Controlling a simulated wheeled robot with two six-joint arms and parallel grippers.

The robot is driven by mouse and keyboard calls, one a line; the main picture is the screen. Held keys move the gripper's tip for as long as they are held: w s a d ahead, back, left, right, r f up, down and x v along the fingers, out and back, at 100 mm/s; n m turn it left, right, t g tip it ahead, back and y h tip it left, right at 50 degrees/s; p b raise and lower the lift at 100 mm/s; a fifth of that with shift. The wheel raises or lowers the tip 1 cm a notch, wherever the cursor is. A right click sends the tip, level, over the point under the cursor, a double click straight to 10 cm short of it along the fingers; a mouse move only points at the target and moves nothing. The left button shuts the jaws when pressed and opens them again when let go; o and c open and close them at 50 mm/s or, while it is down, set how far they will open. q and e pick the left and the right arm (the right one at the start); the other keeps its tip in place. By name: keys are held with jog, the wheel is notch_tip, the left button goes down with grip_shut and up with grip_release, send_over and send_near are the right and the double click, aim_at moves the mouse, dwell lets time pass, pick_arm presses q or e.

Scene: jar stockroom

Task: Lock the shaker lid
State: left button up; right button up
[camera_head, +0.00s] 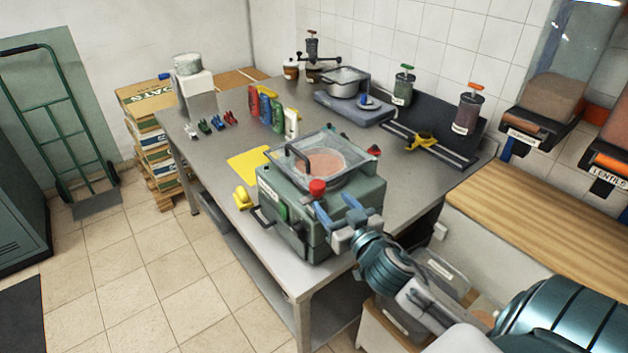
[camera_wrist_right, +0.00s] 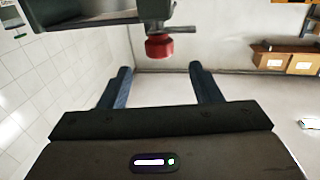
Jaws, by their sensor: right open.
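The shaker (camera_head: 285,213) is a grey-green box near the front edge of the metal table, with a green switch on its front. Its clear lid (camera_head: 335,160) lies over the top, with a dark handle and something reddish beneath. A red knob (camera_head: 317,187) stands at the lid's front edge; it also shows in the right wrist view (camera_wrist_right: 159,46), ahead of the fingers. My right gripper (camera_head: 336,207) is open with blue fingers, close beside the knob. In the right wrist view the fingers (camera_wrist_right: 159,88) are apart, with nothing between them. My left gripper is out of view.
A yellow sheet (camera_head: 249,165) and a yellow object (camera_head: 242,197) lie left of the shaker. Colored packets (camera_head: 265,108), a pot (camera_head: 345,82) and grinders (camera_head: 467,108) stand farther back. A wooden counter (camera_head: 540,235) is at right. The table's left middle is mostly clear.

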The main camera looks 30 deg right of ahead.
aim_at(313, 181)
jog(key=w+p, duration=0.1)
jog(key=w, duration=0.2)
jog(key=w+p, duration=0.2)
jog(key=w, duration=0.1)
jog(key=w+d+p, duration=0.1)
jog(key=w, duration=0.1)
jog(key=shift+w+r, duration=0.1)
jog(key=shift+w, duration=0.3)
jog(key=shift+w+p, duration=0.35)
jog(key=shift+w, duration=0.35)
jog(key=shift+c, duration=0.5)
